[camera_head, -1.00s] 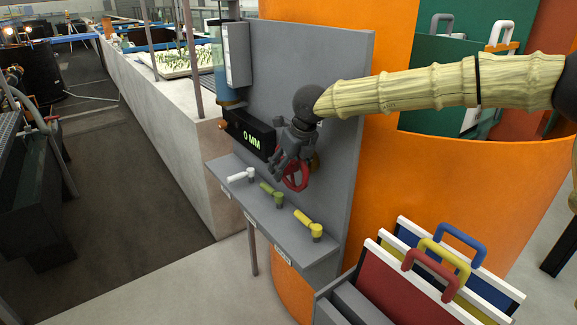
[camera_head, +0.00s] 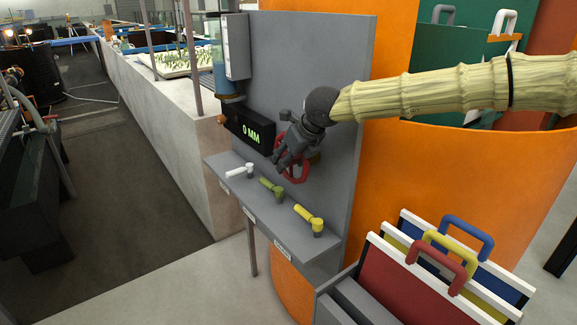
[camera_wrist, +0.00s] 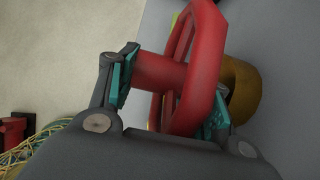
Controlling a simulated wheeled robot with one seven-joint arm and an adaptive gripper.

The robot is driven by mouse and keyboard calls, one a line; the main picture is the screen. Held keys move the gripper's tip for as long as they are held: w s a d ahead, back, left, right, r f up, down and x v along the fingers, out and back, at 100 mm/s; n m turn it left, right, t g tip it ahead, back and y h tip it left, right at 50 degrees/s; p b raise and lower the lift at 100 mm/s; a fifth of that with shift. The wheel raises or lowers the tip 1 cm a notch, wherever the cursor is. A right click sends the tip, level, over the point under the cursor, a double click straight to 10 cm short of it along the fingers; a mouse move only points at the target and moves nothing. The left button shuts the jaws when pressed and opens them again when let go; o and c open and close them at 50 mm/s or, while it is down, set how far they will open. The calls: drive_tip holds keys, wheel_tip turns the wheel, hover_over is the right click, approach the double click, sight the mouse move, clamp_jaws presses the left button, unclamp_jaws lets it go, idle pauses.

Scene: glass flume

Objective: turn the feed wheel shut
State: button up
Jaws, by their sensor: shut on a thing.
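The red feed wheel (camera_head: 295,169) is mounted on the grey upright panel, below and right of the black display reading "0 MM" (camera_head: 250,131). My gripper (camera_head: 284,163) is at the wheel, coming from the upper right. In the wrist view the wheel's red rim (camera_wrist: 198,80) stands close to the camera. My gripper (camera_wrist: 168,92) has its teal-padded fingers on both sides of the wheel's red round part and is shut on it. A brass fitting (camera_wrist: 241,91) shows behind the wheel. In the head view my gripper covers part of the wheel.
On the ledge below are a white lever (camera_head: 240,172), an olive lever (camera_head: 272,190) and a yellow lever (camera_head: 309,218). A rack of coloured panels with handles (camera_head: 420,275) stands at lower right. An orange curved wall (camera_head: 440,180) is behind.

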idle(0.3)
drive_tip(key=o, duration=1.5)
drive_tip(key=shift+c, duration=0.2)
drive_tip(key=shift+r, duration=0.1)
drive_tip(key=v, duration=1.2)
drive_tip(key=shift+s+f, duration=0.2)
drive_tip(key=shift+d, duration=0.1)
